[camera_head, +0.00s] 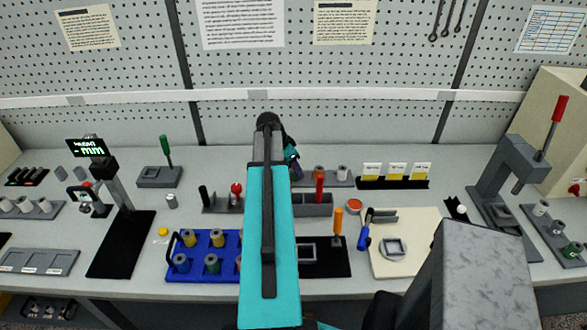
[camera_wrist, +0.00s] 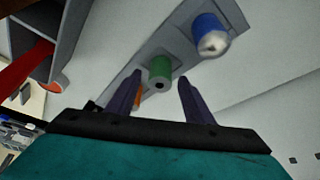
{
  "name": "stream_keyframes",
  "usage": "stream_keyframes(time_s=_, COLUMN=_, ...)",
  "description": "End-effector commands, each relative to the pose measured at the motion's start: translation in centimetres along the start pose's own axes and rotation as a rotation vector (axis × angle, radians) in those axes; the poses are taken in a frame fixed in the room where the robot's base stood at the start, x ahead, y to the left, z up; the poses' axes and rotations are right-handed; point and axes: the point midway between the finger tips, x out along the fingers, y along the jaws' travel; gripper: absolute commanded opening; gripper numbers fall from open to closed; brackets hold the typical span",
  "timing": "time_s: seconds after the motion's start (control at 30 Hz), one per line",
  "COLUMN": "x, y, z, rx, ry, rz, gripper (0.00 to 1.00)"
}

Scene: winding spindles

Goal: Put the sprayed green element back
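My gripper (camera_wrist: 160,77) is open in the wrist view, with two dark purple fingers apart. A green element (camera_wrist: 160,69) stands on a grey rack (camera_wrist: 135,62) between and just beyond the fingertips, with gaps on both sides. A blue element (camera_wrist: 208,35) with a pale end stands beside it, and an orange one (camera_wrist: 137,99) is partly hidden by the left finger. In the head view my teal arm covers the middle; my gripper (camera_head: 291,163) shows small at the left end of the grey rack (camera_head: 342,183). The green element is hidden there.
A blue tray (camera_head: 205,276) with several coloured spindles is left of my arm. A red-handled press (camera_head: 512,175) and a rack (camera_head: 553,240) with another green piece (camera_head: 572,250) stand at right. A pegboard wall (camera_head: 230,70) closes the back.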

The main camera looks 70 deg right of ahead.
Motion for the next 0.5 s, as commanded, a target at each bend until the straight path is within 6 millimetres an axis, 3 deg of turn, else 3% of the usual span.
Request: stream_keyframes(time_s=0.5, x=-1.2, y=0.0, z=-0.1, rx=0.001, ry=0.000, rz=0.000, gripper=0.47)
